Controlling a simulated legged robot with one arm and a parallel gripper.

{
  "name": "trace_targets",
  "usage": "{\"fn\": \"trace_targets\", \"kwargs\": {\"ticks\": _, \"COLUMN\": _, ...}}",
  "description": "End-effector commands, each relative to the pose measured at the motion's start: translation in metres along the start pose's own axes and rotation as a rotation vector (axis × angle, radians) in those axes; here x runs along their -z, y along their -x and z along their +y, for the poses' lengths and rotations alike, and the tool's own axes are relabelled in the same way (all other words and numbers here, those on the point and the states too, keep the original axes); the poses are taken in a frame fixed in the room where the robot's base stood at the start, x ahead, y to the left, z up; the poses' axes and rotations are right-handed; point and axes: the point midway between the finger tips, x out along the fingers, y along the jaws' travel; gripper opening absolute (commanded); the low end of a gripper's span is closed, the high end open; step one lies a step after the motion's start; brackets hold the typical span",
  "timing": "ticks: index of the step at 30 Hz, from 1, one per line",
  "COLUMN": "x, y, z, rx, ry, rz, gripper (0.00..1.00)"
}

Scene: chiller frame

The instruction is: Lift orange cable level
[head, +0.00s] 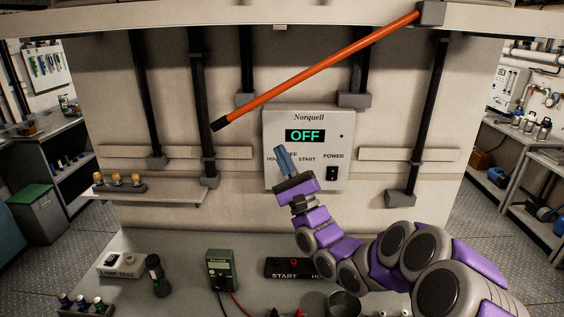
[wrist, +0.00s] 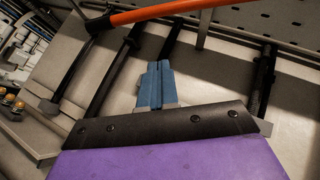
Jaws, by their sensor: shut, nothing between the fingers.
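The orange cable (head: 320,68) is a straight, stiff-looking length with a black tip at its lower left end. In the wrist view the orange cable (wrist: 150,12) crosses the top. My gripper (head: 281,150) is in front of the Norquell panel, below the cable and apart from it. Its blue fingers (wrist: 155,75) are together and empty.
The Norquell panel (head: 346,132) reads OFF. A shelf (head: 160,196) with small brass-topped items is at left. A multimeter (head: 221,270), a torch (head: 156,275) and a START box (head: 290,268) stand on the bench below.

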Motion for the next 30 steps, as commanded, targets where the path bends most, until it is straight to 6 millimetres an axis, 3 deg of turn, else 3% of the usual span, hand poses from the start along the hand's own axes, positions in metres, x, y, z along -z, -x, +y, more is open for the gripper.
{"fn": "trace_targets", "kwargs": {"ticks": 11, "x": -0.001, "y": -0.063, "z": 0.003, "rx": -0.001, "ry": 0.001, "rz": -0.002, "gripper": 0.0}}
{"fn": "trace_targets", "kwargs": {"ticks": 15, "x": -0.014, "y": -0.077, "z": 0.003, "rx": -0.003, "ry": -0.001, "rz": 0.001, "gripper": 0.0}}
{"fn": "trace_targets", "kwargs": {"ticks": 21, "x": -0.026, "y": -0.089, "z": 0.0, "rx": 0.0, "ry": 0.001, "rz": 0.001, "gripper": 0.0}}
{"fn": "trace_targets", "kwargs": {"ticks": 30, "x": -0.028, "y": -0.092, "z": 0.002, "rx": -0.003, "ry": 0.001, "rz": 0.003, "gripper": 0.0}}
